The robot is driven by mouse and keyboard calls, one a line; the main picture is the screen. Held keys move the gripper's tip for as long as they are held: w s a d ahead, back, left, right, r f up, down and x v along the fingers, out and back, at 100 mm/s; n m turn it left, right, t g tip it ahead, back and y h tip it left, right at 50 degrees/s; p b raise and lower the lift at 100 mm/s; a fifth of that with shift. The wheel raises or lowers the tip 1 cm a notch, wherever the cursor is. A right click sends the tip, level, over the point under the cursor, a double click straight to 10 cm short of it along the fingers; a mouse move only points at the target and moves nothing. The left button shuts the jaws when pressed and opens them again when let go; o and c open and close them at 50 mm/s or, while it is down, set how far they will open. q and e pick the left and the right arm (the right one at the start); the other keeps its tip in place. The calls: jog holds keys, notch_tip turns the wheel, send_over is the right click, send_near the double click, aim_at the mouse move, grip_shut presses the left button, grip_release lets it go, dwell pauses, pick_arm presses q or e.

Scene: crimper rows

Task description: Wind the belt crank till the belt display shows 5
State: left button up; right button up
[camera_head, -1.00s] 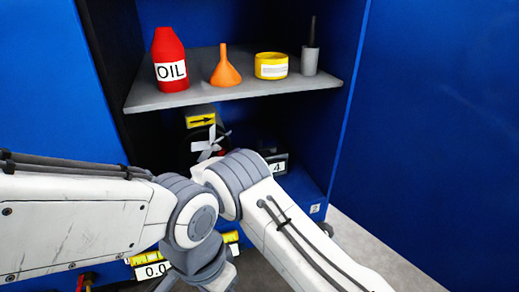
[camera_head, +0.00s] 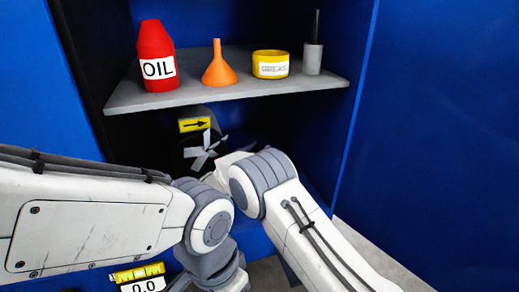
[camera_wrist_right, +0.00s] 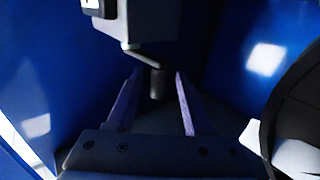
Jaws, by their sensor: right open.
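In the right wrist view, a dark crank (camera_wrist_right: 146,58) hangs below a grey box (camera_wrist_right: 150,20). The crank's handle (camera_wrist_right: 157,84) stands between the two spread fingers of my right gripper (camera_wrist_right: 157,92), with gaps on both sides. A white display plate (camera_wrist_right: 90,4) is cut off at the top edge, and its figure cannot be read. In the head view my right arm hides the crank, the display and the gripper's fingers. My left arm comes in from the left, but its fingers do not show.
A silver fan (camera_head: 203,150) sits under a yellow arrow sign (camera_head: 194,124). A shelf (camera_head: 225,92) above holds an oil bottle (camera_head: 155,58), a funnel (camera_head: 218,68), a yellow tin (camera_head: 270,64) and a grey holder (camera_head: 312,59). A 0.0 plate (camera_head: 143,285) shows low left. Blue walls close in the sides.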

jog(key=shift+d, duration=0.15)
grip_shut()
jog(key=shift+w+h, duration=0.15)
jog(key=shift+h, duration=0.15)
jog(key=shift+w+r+m+g+h, duration=0.1)
jog(key=shift+w+m+g+h, duration=0.1)
jog(key=shift+m+g+h, duration=0.3)
jog(key=shift+w+m+h, duration=0.1)
jog(key=shift+m+h, duration=0.2)
jog(key=shift+w+m+g+h+b, duration=0.25)
jog(key=shift+m+g+h+b, duration=0.15)
jog(key=shift+m+g+b, duration=0.15)
jog(key=shift+m+g+h+b, duration=0.25)
jog(key=shift+g+h+b, duration=0.15)
jog(key=shift+g, duration=0.15)
